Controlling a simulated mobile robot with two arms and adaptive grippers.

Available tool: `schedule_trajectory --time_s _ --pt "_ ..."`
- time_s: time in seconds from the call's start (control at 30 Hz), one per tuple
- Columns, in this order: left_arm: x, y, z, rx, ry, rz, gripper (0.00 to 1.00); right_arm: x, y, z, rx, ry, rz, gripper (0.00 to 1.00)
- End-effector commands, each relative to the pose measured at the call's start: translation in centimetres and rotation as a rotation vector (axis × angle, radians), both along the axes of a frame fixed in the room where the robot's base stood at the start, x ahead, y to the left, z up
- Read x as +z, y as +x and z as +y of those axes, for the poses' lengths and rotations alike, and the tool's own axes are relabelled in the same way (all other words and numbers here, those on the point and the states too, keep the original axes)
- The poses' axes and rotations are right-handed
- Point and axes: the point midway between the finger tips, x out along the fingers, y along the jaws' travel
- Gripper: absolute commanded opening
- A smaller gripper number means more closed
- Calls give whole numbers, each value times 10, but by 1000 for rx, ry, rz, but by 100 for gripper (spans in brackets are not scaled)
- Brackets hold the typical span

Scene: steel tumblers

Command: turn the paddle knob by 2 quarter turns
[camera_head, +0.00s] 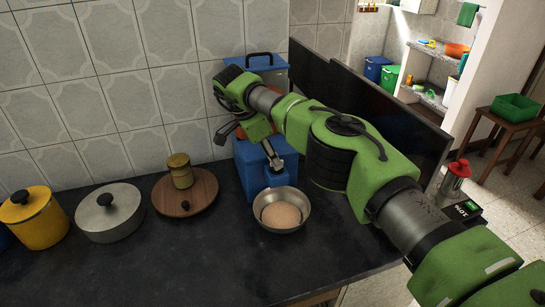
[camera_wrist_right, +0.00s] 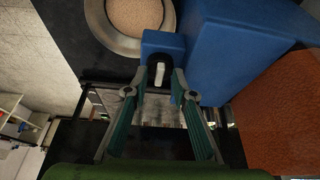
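A blue dispenser (camera_head: 250,170) stands against the wall on the dark counter, and its blue block shows in the right wrist view (camera_wrist_right: 220,60). A small white paddle knob (camera_wrist_right: 161,84) shows at the dispenser's blue spout in the right wrist view. My right gripper (camera_wrist_right: 162,76) has its two fingertips on either side of the paddle, with dark gaps visible between. In the head view my right gripper (camera_head: 264,150) hangs in front of the dispenser and hides part of it. A steel bowl (camera_head: 262,220) with beige grain stands below the spout. My left gripper is not in view.
A grey lidded pot (camera_head: 109,213) and a yellow canister (camera_head: 36,218) stand farther left. The front counter is clear.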

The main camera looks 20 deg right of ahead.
Motion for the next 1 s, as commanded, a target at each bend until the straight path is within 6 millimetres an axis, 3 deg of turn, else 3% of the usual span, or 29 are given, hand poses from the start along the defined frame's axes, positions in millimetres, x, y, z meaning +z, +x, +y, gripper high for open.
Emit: schedule_trajectory --time_s 0.17,0.43,0.7,1.0 --pt "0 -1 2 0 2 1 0 6 0 3 0 0 -1 24" --pt "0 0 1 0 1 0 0 51 -2 22 -1 -1 -4 24" --pt "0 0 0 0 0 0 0 66 -3 28 -1 -1 -1 24" --pt "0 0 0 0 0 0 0 70 -3 29 0 0 -1 24"
